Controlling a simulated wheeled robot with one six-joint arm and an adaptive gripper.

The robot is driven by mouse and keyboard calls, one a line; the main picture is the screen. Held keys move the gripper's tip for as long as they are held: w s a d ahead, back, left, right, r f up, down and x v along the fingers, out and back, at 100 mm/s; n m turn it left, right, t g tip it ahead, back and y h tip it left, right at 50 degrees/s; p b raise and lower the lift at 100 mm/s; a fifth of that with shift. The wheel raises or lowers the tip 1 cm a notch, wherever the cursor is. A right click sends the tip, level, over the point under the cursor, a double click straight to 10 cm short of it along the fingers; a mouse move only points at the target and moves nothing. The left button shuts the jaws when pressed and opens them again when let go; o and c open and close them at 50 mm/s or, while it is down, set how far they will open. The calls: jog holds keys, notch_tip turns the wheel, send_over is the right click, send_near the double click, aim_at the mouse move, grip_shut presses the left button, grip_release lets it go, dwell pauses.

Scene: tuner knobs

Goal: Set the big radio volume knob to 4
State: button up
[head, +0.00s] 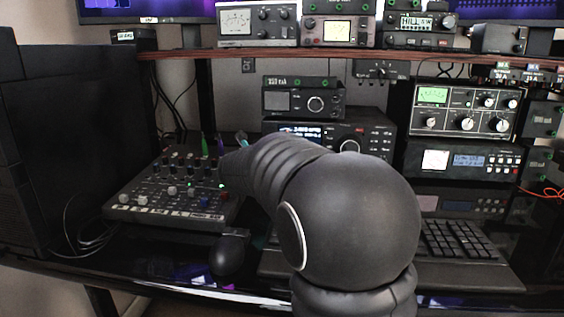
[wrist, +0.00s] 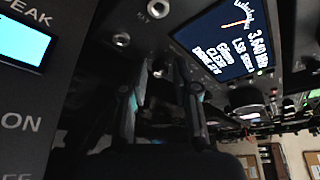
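The big radio (head: 378,138) stands on the desk behind my arm, its lit display and a large dial knob (head: 349,146) partly showing. My arm covers its lower front in the head view. The wrist view shows its display (wrist: 222,42) tilted, reading 3.640 MHz, with a large dark knob (wrist: 245,98) below it. I cannot tell which knob is the volume knob, nor read its setting. My gripper (wrist: 163,80) shows in the wrist view with two dark fingers apart, close to the dark radio front. Nothing is clearly seen between them. The head view hides the gripper.
A mixer (head: 170,195) with several knobs lies left of my arm. A smaller radio (head: 303,98) sits above the big one. A tuner (head: 465,108) stands to the right. A keyboard (head: 455,240) and a mouse (head: 229,254) are in front. A shelf (head: 300,53) spans above.

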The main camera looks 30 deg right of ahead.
grip_shut()
jog(key=m+y, duration=0.1)
jog(key=m+p, duration=0.1)
jog(key=shift+s+d+r+m+y, duration=0.1)
jog(key=shift+d+r+m+y, duration=0.1)
jog(key=shift+m+y, duration=0.2)
jog(key=m+t+y, duration=0.1)
jog(key=m, duration=0.1)
jog(key=shift+f+m+y, duration=0.1)
jog(key=shift+m+y, duration=0.2)
jog(key=shift+s+d+m+t+y+b, duration=0.1)
jog(key=shift+m+t+y+b, duration=0.6)
jog(key=shift+m, duration=0.6)
